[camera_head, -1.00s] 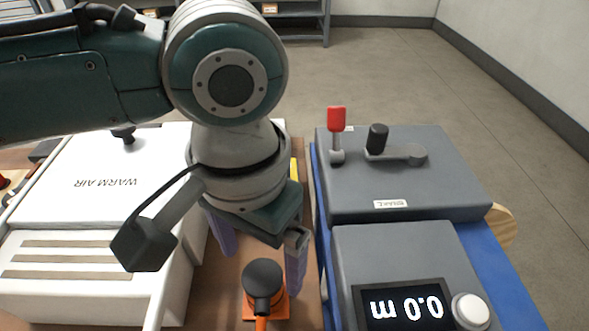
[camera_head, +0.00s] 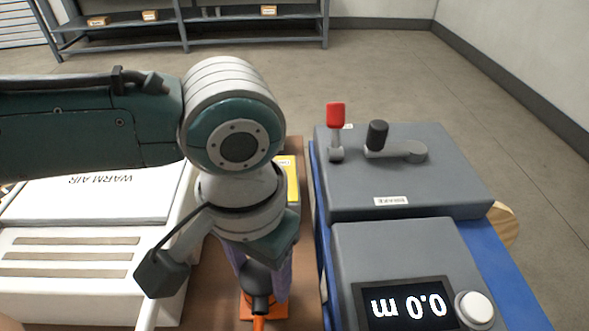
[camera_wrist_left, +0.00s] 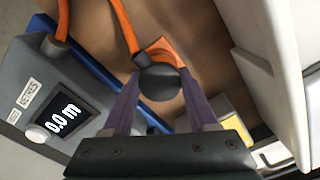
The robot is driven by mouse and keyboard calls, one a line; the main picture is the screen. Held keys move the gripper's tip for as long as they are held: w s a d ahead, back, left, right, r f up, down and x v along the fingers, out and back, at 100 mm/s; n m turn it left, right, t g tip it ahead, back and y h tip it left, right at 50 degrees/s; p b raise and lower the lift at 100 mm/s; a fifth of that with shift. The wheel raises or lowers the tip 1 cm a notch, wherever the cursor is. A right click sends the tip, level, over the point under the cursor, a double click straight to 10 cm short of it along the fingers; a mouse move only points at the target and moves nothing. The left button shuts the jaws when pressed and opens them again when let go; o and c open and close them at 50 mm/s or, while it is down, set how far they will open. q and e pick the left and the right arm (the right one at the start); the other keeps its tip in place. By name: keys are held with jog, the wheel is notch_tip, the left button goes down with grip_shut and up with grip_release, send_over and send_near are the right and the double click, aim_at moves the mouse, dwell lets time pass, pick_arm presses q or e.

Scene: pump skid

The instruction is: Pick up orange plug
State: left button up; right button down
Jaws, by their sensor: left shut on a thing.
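The orange plug (camera_head: 261,301) is at the bottom middle of the head view, with a dark rounded body over an orange square base and an orange cable running toward the bottom edge. My left gripper (camera_head: 263,287) points down over it, its purple fingers shut on the dark body. In the left wrist view, the plug's round black end (camera_wrist_left: 160,82) sits between the two fingers, with the orange square behind it and the orange cable leading up. The wrist partly hides the plug in the head view. I cannot tell whether the plug is off the surface. My right gripper is not in view.
The white WARM AIR unit (camera_head: 75,258) stands left of the plug. On the right are a grey box (camera_head: 455,190) with a red-topped lever (camera_head: 336,118) and a crank, and a grey display box (camera_head: 400,250) reading 0.0 m. A yellow object (camera_head: 292,180) is behind my wrist.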

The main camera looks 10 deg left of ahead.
aim_at(259, 273)
pick_arm(q)
grip_shut()
jog(key=shift+r, duration=0.1)
notch_tip(259, 273, up, 20)
jog(key=p, duration=0.4)
dwell(0.4)
